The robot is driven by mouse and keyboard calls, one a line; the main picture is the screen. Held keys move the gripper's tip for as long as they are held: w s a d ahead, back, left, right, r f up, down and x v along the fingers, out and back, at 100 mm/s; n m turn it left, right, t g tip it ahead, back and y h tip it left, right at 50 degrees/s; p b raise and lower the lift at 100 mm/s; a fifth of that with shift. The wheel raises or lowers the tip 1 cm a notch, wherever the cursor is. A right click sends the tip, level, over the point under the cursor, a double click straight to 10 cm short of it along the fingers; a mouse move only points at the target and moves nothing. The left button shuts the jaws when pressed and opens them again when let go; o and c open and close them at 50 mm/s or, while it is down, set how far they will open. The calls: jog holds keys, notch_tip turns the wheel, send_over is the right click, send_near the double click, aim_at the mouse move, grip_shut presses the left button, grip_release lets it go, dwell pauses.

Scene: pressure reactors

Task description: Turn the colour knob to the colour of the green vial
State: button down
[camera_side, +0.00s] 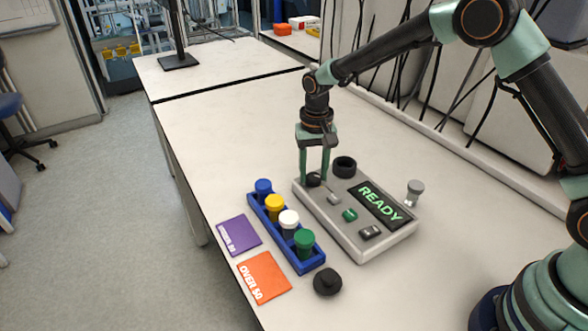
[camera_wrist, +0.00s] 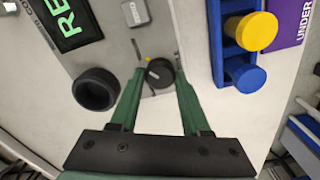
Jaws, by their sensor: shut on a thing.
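The colour knob (camera_side: 314,180) is a small black dial on the far left corner of the grey reactor panel (camera_side: 350,240). My gripper (camera_side: 315,176) points straight down with its green fingers closed around the knob. In the wrist view my gripper (camera_wrist: 157,72) has a fingertip on each side of the knob (camera_wrist: 159,74), and a yellow mark (camera_wrist: 148,59) shows beside it. Other colour marks are hidden or too small to tell. The green vial (camera_side: 304,239) stands upright in the near end of the blue rack (camera_side: 309,267); it is outside the wrist view.
Blue (camera_side: 263,187), yellow (camera_side: 274,203) and white (camera_side: 289,219) capped vials share the rack.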

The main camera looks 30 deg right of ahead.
aim_at(313, 175)
jog(key=n, duration=0.9)
jog(key=shift+a+r, duration=0.1)
jog(key=shift+n, duration=0.3)
dwell(0.4)
jog(key=shift+c, duration=1.8)
grip_release()
notch_tip(313, 175, up, 12)
